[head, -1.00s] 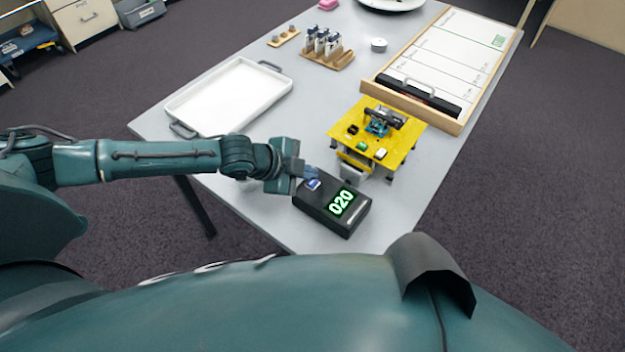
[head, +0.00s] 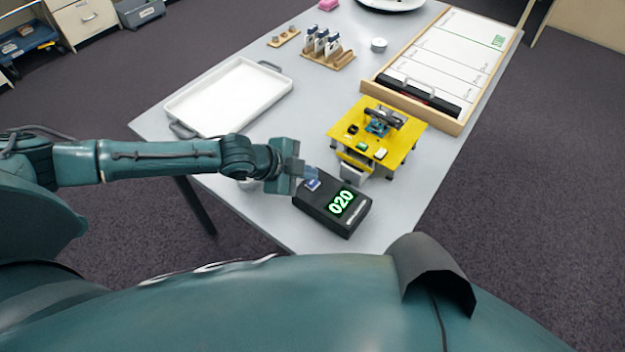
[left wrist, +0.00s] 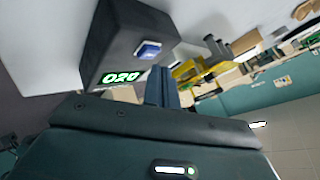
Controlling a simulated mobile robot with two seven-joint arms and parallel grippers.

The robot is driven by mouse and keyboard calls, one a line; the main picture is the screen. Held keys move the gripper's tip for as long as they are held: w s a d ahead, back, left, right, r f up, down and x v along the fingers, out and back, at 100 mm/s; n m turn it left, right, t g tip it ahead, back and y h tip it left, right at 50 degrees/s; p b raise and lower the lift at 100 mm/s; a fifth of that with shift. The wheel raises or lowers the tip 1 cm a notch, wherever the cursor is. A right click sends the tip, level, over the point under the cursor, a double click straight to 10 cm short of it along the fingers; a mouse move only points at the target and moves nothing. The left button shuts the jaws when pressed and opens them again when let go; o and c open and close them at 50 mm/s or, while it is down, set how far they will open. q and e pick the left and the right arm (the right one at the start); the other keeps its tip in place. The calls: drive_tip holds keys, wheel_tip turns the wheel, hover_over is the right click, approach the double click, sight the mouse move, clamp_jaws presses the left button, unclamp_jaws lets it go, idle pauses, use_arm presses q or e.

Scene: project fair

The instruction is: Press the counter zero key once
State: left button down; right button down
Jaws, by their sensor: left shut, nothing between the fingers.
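The counter is a black box (head: 330,214) near the front edge of the grey table, with a lit green display (head: 342,201) reading 020. Its blue key (head: 313,185) is on the top at the left end. My left gripper (head: 306,174) is shut and empty, with its fingertips just by the key in the head view. In the left wrist view the fingers (left wrist: 160,88) point toward the counter (left wrist: 122,35), and the blue key (left wrist: 148,50) shows beyond the tips with a small gap in the picture. I cannot tell whether they touch. My right gripper is not in view.
A yellow stand (head: 377,137) with a small device on it is just behind the counter. A white tray (head: 228,97) lies at the left. A wooden-framed white board (head: 440,68) is at the right. Wooden racks (head: 328,56) stand farther back.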

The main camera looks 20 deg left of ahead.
sight(308, 183)
use_arm(q)
drive_tip(key=shift+f, duration=0.4)
drive_tip(key=shift+f, duration=0.35)
idle(0.7)
drive_tip(key=shift+r, duration=0.15)
drive_tip(key=shift+r+p, duration=0.65)
drive_tip(key=shift+p, duration=0.25)
wheel_tip(308, 183, up, 3)
drive_tip(key=p, duration=0.3)
drive_tip(key=shift+r+p, duration=0.35)
drive_tip(key=shift+r, duration=0.7)
